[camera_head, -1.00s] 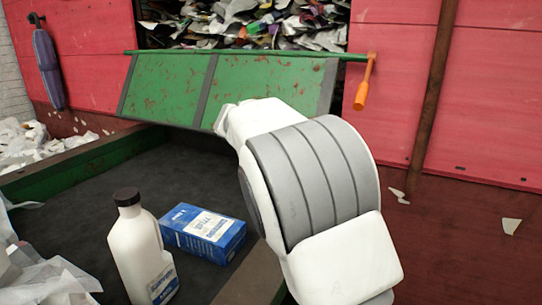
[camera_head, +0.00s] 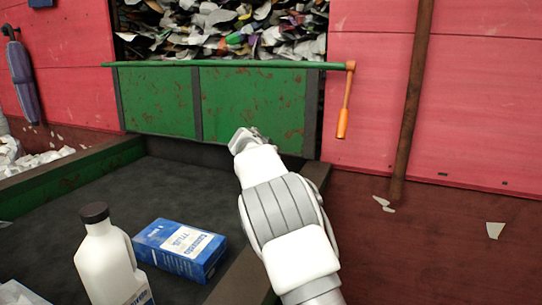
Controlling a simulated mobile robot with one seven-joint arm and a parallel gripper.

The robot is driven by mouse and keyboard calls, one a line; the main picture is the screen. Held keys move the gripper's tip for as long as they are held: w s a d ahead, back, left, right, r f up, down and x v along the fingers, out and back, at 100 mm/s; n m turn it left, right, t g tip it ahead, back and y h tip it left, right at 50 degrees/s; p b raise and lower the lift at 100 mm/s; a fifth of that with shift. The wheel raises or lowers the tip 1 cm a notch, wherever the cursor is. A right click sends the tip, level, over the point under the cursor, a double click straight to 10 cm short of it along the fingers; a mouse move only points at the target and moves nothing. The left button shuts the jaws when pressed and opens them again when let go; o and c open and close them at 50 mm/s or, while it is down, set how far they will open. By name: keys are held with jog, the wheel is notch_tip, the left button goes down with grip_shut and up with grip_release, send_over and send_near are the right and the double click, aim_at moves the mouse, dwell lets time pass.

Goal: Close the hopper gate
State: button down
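The hopper gate (camera_head: 158,102) is a rusty green panel with dark strips, hanging from a green top bar (camera_head: 220,65) across the lower part of the hopper opening. It looks nearly upright. An orange handle (camera_head: 343,115) hangs down from the bar's right end. My arm reaches in from the lower right. My gripper (camera_head: 243,138) is at its far end, in front of the gate's lower edge, right of the middle. I cannot tell whether it touches the panel. Its fingers are too small and turned away to read.
Mixed scrap (camera_head: 230,30) fills the hopper above the gate. A dark belt (camera_head: 120,190) holds a white bottle (camera_head: 108,265) and a blue box (camera_head: 182,248). A brown pole (camera_head: 413,110) stands right of the handle. A purple item (camera_head: 24,80) hangs at left.

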jog(key=shift+w+d+f, duration=0.1)
jog(key=shift+w+d, duration=0.1)
jog(key=shift+w, duration=0.3)
jog(key=shift+s, duration=0.1)
